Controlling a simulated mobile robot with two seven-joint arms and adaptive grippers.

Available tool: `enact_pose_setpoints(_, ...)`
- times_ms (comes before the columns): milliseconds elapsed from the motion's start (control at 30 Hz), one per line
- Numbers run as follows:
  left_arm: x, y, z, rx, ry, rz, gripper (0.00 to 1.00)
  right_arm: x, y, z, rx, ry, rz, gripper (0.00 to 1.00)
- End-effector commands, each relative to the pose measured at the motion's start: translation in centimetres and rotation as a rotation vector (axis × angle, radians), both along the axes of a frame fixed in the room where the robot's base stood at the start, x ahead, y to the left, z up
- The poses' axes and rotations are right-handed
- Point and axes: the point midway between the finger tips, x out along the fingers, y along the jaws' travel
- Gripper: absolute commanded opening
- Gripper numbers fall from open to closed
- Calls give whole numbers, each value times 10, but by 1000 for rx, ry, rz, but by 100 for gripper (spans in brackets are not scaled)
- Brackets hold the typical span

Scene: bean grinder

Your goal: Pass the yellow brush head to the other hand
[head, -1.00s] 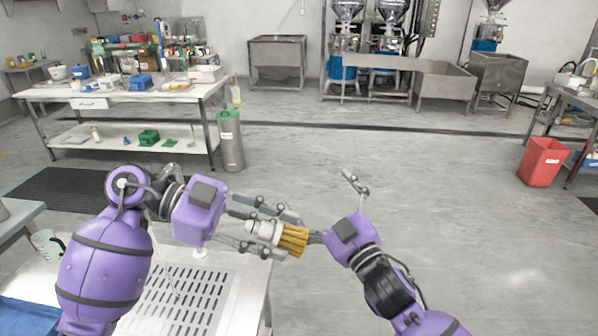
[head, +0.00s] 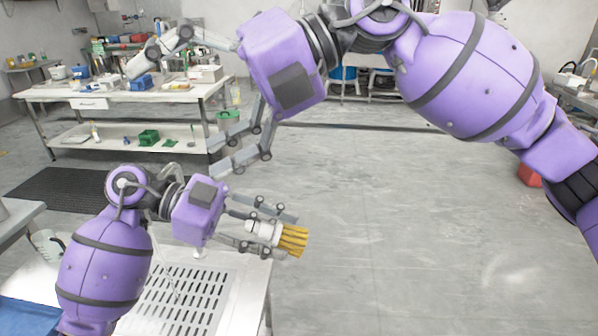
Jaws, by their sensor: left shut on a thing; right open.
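The yellow brush head (head: 291,240) has yellow bristles and a white base. It is in the lower middle of the head view, with its bristles pointing right. My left gripper (head: 283,233) is shut around the white base, its fingers above and below it. My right gripper (head: 173,116) is wide open and empty. It is up and to the left of the brush head in the picture, with its fingers spread and pointing left, clear of the brush head.
A white perforated table (head: 240,300) stands below my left arm. A clear jug (head: 47,245) and a blue bin (head: 28,316) are at lower left. A cluttered white bench (head: 50,93) stands behind, partly hidden by my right gripper. Open floor lies to the right.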

Motion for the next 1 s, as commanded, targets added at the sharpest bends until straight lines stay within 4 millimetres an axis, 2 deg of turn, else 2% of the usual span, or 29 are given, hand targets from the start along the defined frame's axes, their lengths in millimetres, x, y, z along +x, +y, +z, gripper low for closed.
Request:
enact_pose_setpoints(100,0,0,0,0,0,0,10,20,-36,-34,-297,-52,-102,100)
enact_pose_setpoints(233,0,0,-1,0,1,0,10,41,-81,-76,-550,-17,-240,100)
enact_pose_setpoints(300,0,0,-1,0,1,0,10,48,-99,-90,-651,3,-305,100)
enact_pose_setpoints(433,0,0,0,0,1,0,10,53,-124,-101,-768,41,-398,100)
enact_pose_setpoints(533,0,0,0,0,0,0,10,52,-131,-105,-804,70,-432,100)
enact_pose_setpoints(667,0,0,0,0,0,0,10,52,-127,-114,-805,84,-442,100)
enact_pose_setpoints(1000,0,0,0,0,0,0,10,51,-105,-172,-803,84,-437,100)
